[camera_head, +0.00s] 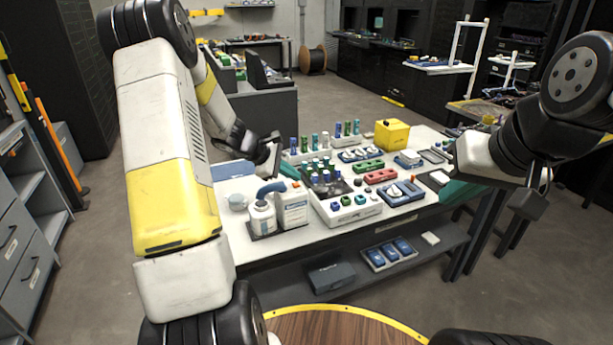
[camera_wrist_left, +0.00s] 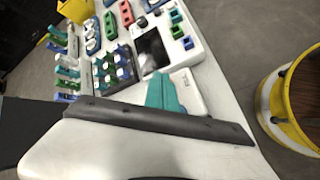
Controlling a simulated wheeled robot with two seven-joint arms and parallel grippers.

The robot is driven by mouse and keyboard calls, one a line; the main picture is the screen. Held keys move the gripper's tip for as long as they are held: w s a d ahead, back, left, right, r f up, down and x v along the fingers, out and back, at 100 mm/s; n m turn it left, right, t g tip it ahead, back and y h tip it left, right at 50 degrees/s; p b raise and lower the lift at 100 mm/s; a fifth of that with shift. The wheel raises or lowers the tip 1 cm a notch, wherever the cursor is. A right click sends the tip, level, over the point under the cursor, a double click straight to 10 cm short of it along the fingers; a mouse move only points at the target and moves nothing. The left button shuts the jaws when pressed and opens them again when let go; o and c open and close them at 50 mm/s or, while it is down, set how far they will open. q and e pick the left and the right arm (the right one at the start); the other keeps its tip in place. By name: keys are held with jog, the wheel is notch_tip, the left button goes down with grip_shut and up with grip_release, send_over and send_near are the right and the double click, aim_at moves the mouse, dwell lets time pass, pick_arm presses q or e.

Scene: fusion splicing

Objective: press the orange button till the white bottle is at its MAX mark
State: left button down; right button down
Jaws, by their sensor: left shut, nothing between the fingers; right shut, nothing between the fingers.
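A small white bottle (camera_head: 262,217) stands upright at the near left of the table, with a blue spout-like piece at its top. A larger white labelled container (camera_head: 293,206) stands beside it on the same dark base. The bottle's level and MAX mark are too small to read. A small orange-red spot (camera_head: 411,178) shows near the blue tray; I cannot tell whether it is the button. My left gripper (camera_head: 290,171) is shut and empty, its teal fingers above the table behind the bottle; they also show in the left wrist view (camera_wrist_left: 166,95). My right gripper (camera_head: 460,192) is shut and empty at the table's right end.
Racks of coloured vials (camera_head: 320,172), a yellow box (camera_head: 392,135) and a blue tray (camera_head: 401,193) crowd the tabletop.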

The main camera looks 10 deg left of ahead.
aim_at(293, 184)
pick_arm(q)
jog(key=shift+r, duration=0.25)
jog(key=shift+r, duration=2.55)
